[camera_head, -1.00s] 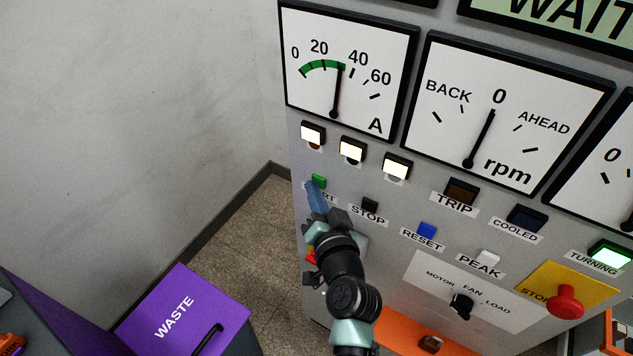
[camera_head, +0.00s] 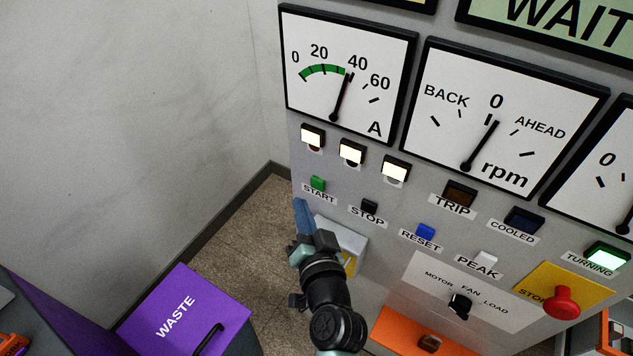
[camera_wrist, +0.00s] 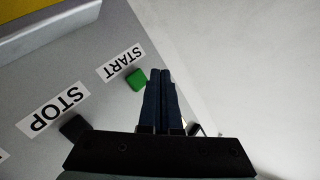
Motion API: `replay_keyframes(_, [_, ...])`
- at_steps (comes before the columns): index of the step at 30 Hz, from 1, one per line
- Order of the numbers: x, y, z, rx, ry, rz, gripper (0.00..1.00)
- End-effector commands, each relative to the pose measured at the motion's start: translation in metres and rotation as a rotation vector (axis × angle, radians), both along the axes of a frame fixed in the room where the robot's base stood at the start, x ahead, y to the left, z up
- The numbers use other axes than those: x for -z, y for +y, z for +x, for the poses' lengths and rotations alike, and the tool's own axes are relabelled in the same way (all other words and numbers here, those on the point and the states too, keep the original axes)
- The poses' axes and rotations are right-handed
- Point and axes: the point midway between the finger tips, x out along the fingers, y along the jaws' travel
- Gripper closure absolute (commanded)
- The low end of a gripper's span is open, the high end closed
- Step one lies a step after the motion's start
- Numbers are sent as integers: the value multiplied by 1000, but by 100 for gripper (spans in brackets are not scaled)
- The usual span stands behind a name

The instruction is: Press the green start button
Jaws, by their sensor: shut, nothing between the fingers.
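The green start button (camera_head: 317,183) sits on the grey panel above its START label, under the left lit lamp. My gripper (camera_head: 301,203) is shut and empty, with its blue fingers just below and left of the button in the head view. In the wrist view the closed fingers (camera_wrist: 159,76) lie just right of the green button (camera_wrist: 136,80). The button is uncovered in both views; I cannot tell the exact gap between fingertips and panel. The ammeter (camera_head: 348,72) needle points near 40, and the rpm dial (camera_head: 502,115) needle is close to 0.
The black STOP button (camera_head: 369,206) and blue RESET button (camera_head: 426,230) are to the right. A red stop knob (camera_head: 562,302) is on a yellow plate. A purple WASTE bin (camera_head: 185,310) stands at lower left. The wall is left of the panel.

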Motion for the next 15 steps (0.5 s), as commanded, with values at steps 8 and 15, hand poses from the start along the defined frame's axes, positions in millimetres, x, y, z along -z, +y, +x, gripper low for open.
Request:
replay_keyframes(8, [0,13,-17,1,-1,0,100])
replay_keyframes(15, [0,13,-18,0,-1,-1,100])
